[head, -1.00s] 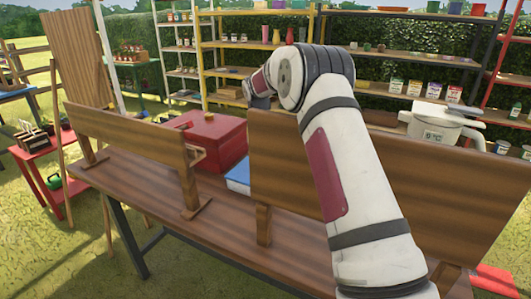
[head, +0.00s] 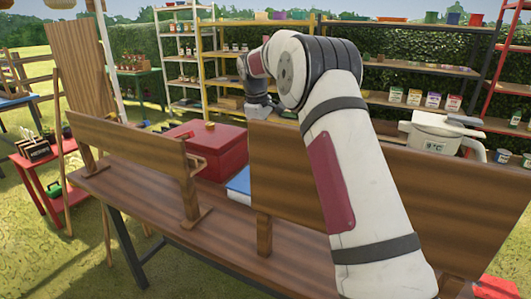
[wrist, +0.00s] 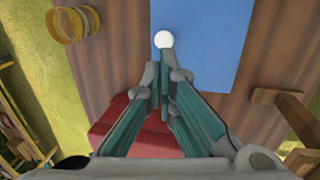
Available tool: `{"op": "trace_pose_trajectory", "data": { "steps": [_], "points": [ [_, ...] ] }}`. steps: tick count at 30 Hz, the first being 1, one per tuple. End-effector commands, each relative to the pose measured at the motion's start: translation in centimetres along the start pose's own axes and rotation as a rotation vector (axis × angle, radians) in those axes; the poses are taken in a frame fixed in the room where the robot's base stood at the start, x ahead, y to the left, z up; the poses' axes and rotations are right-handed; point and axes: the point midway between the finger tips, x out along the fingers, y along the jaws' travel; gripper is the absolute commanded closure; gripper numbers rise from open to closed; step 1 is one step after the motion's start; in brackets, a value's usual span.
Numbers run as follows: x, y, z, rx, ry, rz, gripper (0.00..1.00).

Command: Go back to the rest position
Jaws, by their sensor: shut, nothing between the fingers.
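My gripper (wrist: 162,78) points down in the wrist view, its teal-lined fingers together and empty. In the head view it shows as a dark, partly hidden shape (head: 260,107) beyond my raised arm, above the far side of the table. In the wrist view, a small white round thing (wrist: 163,39) shows just beyond the fingertips against a flat blue thing (wrist: 205,40). The blue thing also shows in the head view (head: 240,182), partly behind a wooden board.
A red box (head: 212,148) stands on the wooden table (head: 150,200). Upright wooden boards (head: 130,145) line the near edge. A white pot-like device (head: 437,133) with a display stands at right. A yellow ring-shaped thing (wrist: 72,25) lies at upper left in the wrist view. Shelves stand behind.

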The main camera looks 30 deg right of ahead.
Motion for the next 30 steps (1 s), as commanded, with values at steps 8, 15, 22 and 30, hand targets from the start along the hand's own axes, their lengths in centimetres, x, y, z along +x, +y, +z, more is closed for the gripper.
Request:
{"op": "trace_pose_trajectory", "data": {
  "steps": [8,15,22,30],
  "points": [
    [-2.5,0.0,0.0,-0.001,0.000,0.000,1.00],
    [-3.3,-0.1,0.2,-0.001,0.000,0.000,1.00],
    [-7.1,-0.3,1.8,0.000,0.000,0.000,1.00],
    [-10.1,-0.6,3.1,0.000,0.000,-0.001,1.00]
  ]
}}
